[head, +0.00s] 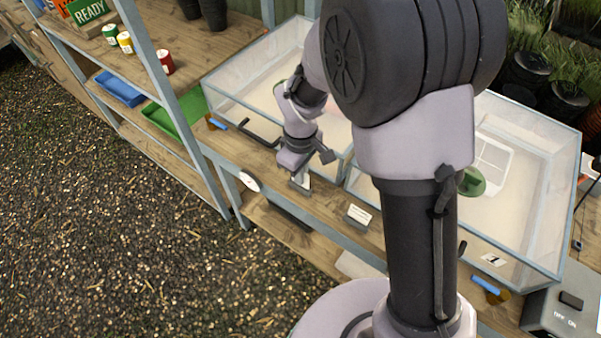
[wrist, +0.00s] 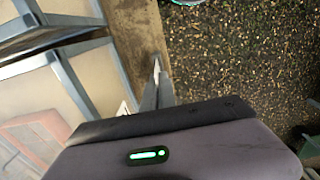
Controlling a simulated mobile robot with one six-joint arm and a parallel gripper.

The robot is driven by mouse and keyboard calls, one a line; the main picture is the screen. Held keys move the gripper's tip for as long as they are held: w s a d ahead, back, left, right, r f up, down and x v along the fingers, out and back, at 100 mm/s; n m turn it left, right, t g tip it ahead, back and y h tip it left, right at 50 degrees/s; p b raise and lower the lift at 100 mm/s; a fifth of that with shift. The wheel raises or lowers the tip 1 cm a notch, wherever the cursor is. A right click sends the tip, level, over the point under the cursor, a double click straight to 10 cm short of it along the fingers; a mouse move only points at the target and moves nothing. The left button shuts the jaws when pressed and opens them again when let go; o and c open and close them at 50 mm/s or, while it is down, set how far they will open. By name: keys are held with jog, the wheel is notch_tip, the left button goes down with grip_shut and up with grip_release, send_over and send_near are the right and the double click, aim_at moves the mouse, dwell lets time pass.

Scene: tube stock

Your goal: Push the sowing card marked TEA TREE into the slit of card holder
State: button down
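My gripper (head: 299,176) is low over the front wooden ledge of the bench, in front of the left glass-sided case. It is shut on a small pale card (head: 302,182), which points down from the fingers. The card shows edge-on as a thin white sliver in the wrist view (wrist: 156,68), between the fingers (wrist: 158,88). Its lettering cannot be read. A small block with a white, lined face (head: 359,214) stands on the ledge to the right; I cannot tell if it is the card holder. No slit is visible.
Two glass-sided cases (head: 225,84) stand behind the ledge (head: 330,205). A shelf rack with a green tray (head: 178,120) is further left. Gravel lies in front.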

jog(key=shift+f+b, duration=0.3)
jog(key=shift+f, duration=0.2)
jog(key=c, duration=2.1)
grip_release()
jog(key=o, duration=0.5)
jog(key=o, duration=1)
jog(key=shift+r, duration=0.15)
jog(key=shift+r+p, duration=1)
jog(key=shift+r, duration=0.1)
jog(key=shift+r, duration=0.1)
